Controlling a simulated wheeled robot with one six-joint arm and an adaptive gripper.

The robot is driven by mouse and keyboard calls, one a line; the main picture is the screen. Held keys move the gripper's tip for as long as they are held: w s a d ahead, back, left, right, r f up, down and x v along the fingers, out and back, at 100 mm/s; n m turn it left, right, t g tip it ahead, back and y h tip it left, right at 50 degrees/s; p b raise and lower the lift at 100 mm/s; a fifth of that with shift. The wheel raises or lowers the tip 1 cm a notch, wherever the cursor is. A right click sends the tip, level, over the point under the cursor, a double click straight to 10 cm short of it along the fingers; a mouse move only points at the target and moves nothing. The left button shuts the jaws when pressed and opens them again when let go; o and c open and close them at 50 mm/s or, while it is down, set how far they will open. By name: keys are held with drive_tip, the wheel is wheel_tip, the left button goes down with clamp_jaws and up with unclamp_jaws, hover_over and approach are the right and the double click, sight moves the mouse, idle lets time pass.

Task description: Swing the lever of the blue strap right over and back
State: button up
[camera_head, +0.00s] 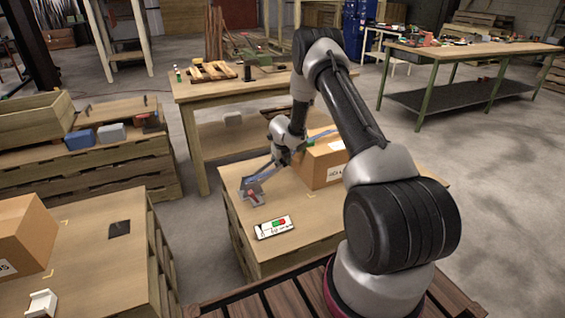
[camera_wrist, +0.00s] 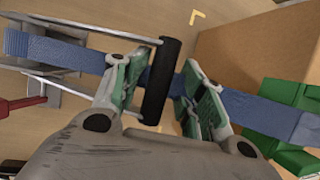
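The blue strap (camera_wrist: 75,52) crosses the wrist view from left to right, passing beneath my gripper. The strap also shows in the head view (camera_head: 281,165), running toward the cardboard box (camera_head: 318,164). A metal lever frame with a black grip bar (camera_wrist: 163,75) lies across the strap in the wrist view. My gripper (camera_wrist: 167,62) has its two green-padded fingers apart, one on each side of the bar. The left finger is close to the bar; a gap shows at the right finger. Contact cannot be told. In the head view my gripper (camera_head: 287,150) is beside the box.
A metal fixture with a red handle (camera_head: 253,196) stands at the table's left. A green block (camera_wrist: 275,115) is near the strap by the box. The table's front is mostly clear.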

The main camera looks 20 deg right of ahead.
drive_tip(key=v, duration=1.2)
drive_tip(key=shift+c, duration=0.2)
